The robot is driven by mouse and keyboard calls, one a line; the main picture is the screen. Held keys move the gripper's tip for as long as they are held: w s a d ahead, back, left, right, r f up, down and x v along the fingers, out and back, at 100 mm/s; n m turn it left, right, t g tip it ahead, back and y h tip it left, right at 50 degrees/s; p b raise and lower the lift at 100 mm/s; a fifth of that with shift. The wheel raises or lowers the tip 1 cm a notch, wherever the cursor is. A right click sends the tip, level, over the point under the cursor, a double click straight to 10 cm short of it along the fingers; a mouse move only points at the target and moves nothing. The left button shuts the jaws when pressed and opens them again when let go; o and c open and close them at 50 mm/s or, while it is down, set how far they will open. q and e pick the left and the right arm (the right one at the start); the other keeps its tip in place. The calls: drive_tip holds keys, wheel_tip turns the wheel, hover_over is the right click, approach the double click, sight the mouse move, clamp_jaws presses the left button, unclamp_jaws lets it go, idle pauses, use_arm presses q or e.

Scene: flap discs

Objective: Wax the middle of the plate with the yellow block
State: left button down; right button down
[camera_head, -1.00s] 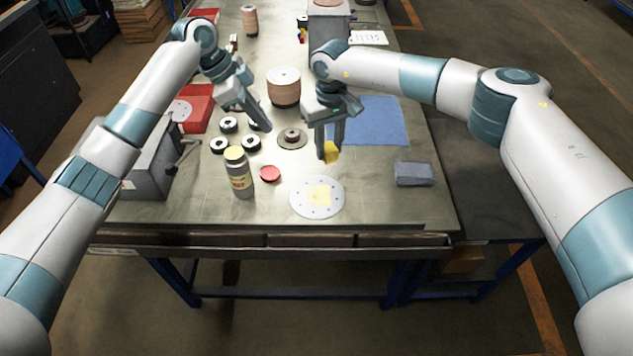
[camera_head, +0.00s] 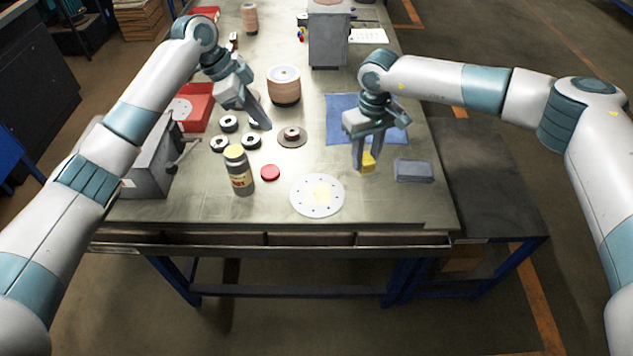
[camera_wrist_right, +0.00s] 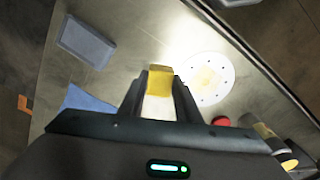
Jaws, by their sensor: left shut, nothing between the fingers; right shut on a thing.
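The white round plate (camera_head: 317,207) lies flat near the table's front edge, with small holes around its rim and a pale yellow patch over its middle. It also shows in the right wrist view (camera_wrist_right: 222,84). My right gripper (camera_head: 366,160) is shut on the yellow block (camera_head: 368,163), to the right of and behind the plate, near the blue cloth's front edge. The block shows between the fingers in the right wrist view (camera_wrist_right: 160,80). Whether it touches the table is hard to tell. My left gripper (camera_head: 266,126) is shut and empty, near the black-and-white rings.
A grey block (camera_head: 413,171) lies just right of my right gripper. A blue cloth (camera_head: 345,120) is behind it. Left of the plate are a red disc (camera_head: 270,172) and a bottle (camera_head: 239,170). A disc with a hub (camera_head: 292,137) lies behind the plate. Bare tabletop surrounds the plate.

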drive_tip(key=d, duration=0.1)
drive_tip(key=s+d, duration=0.1)
drive_tip(key=d, duration=0.1)
drive_tip(key=shift+s+d, duration=0.1)
drive_tip(key=shift+s, duration=0.15)
wheel_tip(320, 180, down, 7)
drive_tip(key=b, duration=0.7)
idle(0.3)
drive_tip(key=shift+f+b, duration=0.5)
drive_tip(key=shift+b, duration=0.45)
idle(0.4)
drive_tip(key=c, duration=1.6)
unclamp_jaws()
drive_tip(key=shift+c, duration=0.2)
drive_tip(key=shift+r+b, duration=0.2)
drive_tip(key=shift+b, duration=0.15)
